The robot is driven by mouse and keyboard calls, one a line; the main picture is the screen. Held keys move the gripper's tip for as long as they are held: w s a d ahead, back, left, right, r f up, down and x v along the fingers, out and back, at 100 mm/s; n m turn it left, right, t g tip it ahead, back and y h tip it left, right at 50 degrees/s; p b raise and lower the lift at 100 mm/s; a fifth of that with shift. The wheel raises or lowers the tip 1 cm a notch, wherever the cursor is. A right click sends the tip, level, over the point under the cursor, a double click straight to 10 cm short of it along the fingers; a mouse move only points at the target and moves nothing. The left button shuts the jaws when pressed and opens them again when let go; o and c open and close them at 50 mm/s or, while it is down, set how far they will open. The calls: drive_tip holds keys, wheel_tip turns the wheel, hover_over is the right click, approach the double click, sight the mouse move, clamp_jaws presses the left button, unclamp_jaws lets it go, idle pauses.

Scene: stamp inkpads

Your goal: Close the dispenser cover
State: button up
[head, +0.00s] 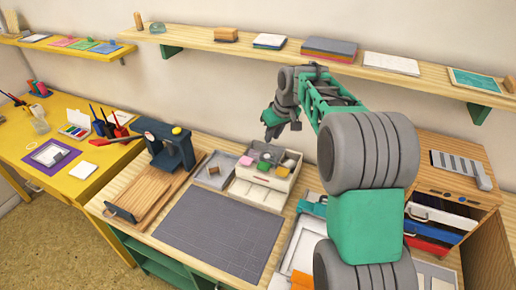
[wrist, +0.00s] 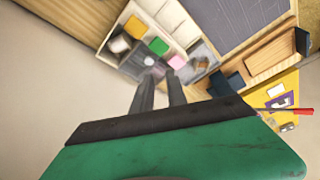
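My gripper (head: 272,128) is raised above the back of the wooden workbench, over the white compartment box. In the wrist view its two dark fingers (wrist: 161,80) stand a little apart with nothing between them. I cannot surely pick out the dispenser or its cover. A teal item (head: 313,206) lies beside the trays right of the cutting mat, partly hidden by my arm; I cannot tell if it is the dispenser. A dark blue device (head: 168,146) stands upright on a wooden board at the left of the bench. My gripper touches none of these.
The white box (head: 262,196) holds colored pads, with a green pad (wrist: 158,46) and pink pad (wrist: 176,62) near my fingertips in the wrist picture. The grey mat (head: 222,236) is clear. A wall shelf (head: 232,50) runs above; a wooden cabinet (head: 452,192) stands right.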

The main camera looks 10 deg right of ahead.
drive_tip(key=shift+n, duration=0.7)
drive_tip(key=w+f, duration=0.4)
drive_tip(key=w+d+f, duration=0.1)
drive_tip(key=w+f, duration=0.1)
drive_tip(key=w, duration=0.1)
drive_tip(key=shift+d, duration=0.1)
clamp_jaws()
drive_tip(key=p, duration=0.3)
approach(261, 156)
drive_tip(key=x, duration=0.4)
drive_tip(key=shift+w+d+f, duration=0.1)
drive_tip(key=shift+w+f, duration=0.15)
drive_tip(key=shift+f, duration=0.1)
drive_tip(key=shift+s, duration=0.1)
